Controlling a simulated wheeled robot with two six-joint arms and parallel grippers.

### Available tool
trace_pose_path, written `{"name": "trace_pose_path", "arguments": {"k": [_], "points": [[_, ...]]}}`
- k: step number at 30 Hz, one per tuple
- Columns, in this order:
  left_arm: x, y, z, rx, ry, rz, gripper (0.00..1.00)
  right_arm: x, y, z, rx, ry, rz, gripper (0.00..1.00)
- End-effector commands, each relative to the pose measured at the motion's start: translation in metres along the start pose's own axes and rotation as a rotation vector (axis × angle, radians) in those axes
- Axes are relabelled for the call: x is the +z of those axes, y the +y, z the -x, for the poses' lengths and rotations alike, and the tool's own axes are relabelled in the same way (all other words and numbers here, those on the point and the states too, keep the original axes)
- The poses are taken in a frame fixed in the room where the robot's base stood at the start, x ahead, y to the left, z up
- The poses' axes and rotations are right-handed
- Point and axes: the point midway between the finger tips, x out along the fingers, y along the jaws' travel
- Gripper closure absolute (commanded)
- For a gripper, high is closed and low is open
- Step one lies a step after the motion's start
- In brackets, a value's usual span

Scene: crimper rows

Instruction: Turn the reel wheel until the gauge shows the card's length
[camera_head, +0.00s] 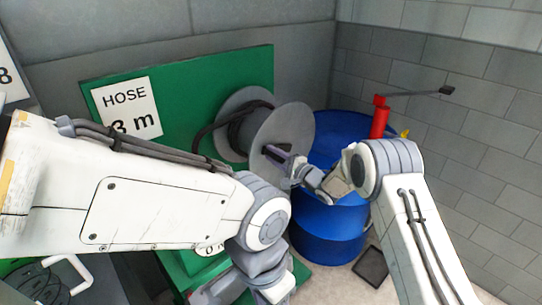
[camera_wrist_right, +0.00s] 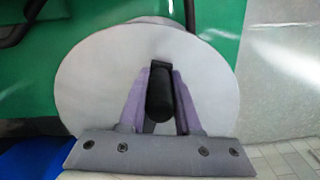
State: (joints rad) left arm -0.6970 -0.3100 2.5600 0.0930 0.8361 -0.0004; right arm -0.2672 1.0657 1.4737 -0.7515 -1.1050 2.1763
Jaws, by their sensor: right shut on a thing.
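The reel wheel (camera_head: 292,122) is a grey disc on the reel at the green board, with dark hose (camera_head: 236,128) wound behind it. My right gripper (camera_head: 275,155) is at the wheel's face. In the right wrist view, its purple fingers are shut on the black crank handle (camera_wrist_right: 160,98), in front of the pale disc (camera_wrist_right: 95,80). The card (camera_head: 127,108) reads "HOSE" and a number of metres that looks like 8 or 3, its left part hidden by my left arm. A sliver of a white dial (camera_head: 208,249), perhaps the gauge, shows below that arm; its reading is hidden. My left gripper (camera_head: 218,290) is partly in view at the bottom, fingers unclear.
A blue drum (camera_head: 330,240) stands right behind my right gripper. A red post with a grey lever (camera_head: 380,118) rises behind it. A dark pad (camera_head: 371,266) lies on the floor. Another sign (camera_head: 8,75) is at the left edge. Grey block walls close the corner.

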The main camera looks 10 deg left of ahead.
Motion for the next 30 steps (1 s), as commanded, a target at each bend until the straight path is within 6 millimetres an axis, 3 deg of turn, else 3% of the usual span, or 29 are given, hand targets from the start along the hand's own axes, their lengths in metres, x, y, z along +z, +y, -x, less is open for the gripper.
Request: {"name": "trace_pose_path", "arguments": {"k": [5,6,8,20,30], "points": [[0.0,0.0,0.0,0.0,0.0,0.0,0.5,-0.001,-0.003,0.0,-0.004,0.001,0.005,1.0],[0.0,0.0,0.0,0.0,0.0,0.0,0.5,-0.001,-0.003,0.0,-0.004,0.001,0.005,0.56],[0.0,0.0,0.0,0.0,0.0,0.0,0.5,-0.001,-0.003,0.0,-0.003,0.001,0.004,0.38],[0.0,0.0,-0.002,0.0,0.0,0.0,0.5,-0.001,0.0,0.005,-0.001,0.002,0.002,0.38],[0.001,-0.001,-0.018,0.0,0.0,0.0,0.5,-0.002,0.001,0.063,-0.001,0.005,0.001,0.38]]}}
